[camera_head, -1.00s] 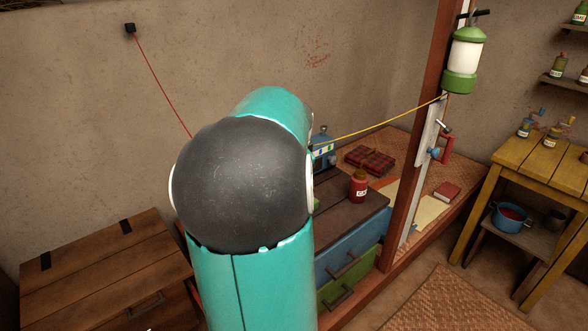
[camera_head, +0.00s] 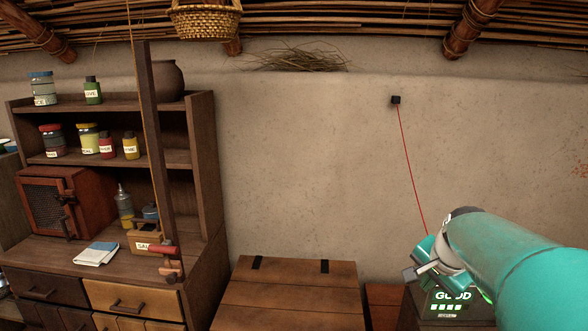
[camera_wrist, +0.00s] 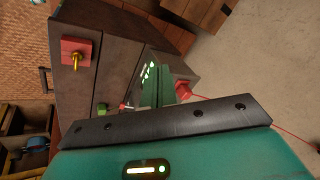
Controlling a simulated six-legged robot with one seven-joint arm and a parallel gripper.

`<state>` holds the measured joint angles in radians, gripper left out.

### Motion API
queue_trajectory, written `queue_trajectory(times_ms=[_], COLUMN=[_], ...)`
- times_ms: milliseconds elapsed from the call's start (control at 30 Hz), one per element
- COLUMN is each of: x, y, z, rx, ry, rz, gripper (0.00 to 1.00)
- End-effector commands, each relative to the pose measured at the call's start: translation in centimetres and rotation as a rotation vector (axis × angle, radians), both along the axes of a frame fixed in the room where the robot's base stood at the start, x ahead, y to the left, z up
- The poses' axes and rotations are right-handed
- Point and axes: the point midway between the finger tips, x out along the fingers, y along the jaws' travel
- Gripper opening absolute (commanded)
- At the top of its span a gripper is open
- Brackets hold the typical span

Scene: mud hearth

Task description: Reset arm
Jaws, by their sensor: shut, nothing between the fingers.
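My teal arm (camera_head: 510,255) reaches in from the lower right in the head view. My gripper (camera_head: 428,262) is at its far end, above a dark box-like device (camera_head: 452,305) with a lit green "GOOD" display. It also shows in the wrist view as narrow green fingers (camera_wrist: 155,86), shut together and empty.
A wooden chest (camera_head: 288,290) stands against the wall. A red cord (camera_head: 412,165) runs from a black wall block (camera_head: 395,100) down to near my gripper. A shelf unit (camera_head: 205,150) with jars stands left. A basket (camera_head: 205,22) hangs above.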

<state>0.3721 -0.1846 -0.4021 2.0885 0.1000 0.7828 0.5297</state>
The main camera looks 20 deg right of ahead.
Motion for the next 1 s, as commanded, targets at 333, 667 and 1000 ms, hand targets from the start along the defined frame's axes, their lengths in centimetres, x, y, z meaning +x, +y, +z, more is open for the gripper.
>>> queue_trajectory(times_ms=[333,667,1000], x=[-0.3,-5.7,-6.3], y=[19.5,30.1,30.9], z=[1.2,-0.4,-0.7], rx=[-0.175,-0.403,-0.431], ry=[0.025,0.068,0.076], rz=[0.710,1.215,1.263], gripper=[0.00,0.00,0.47])
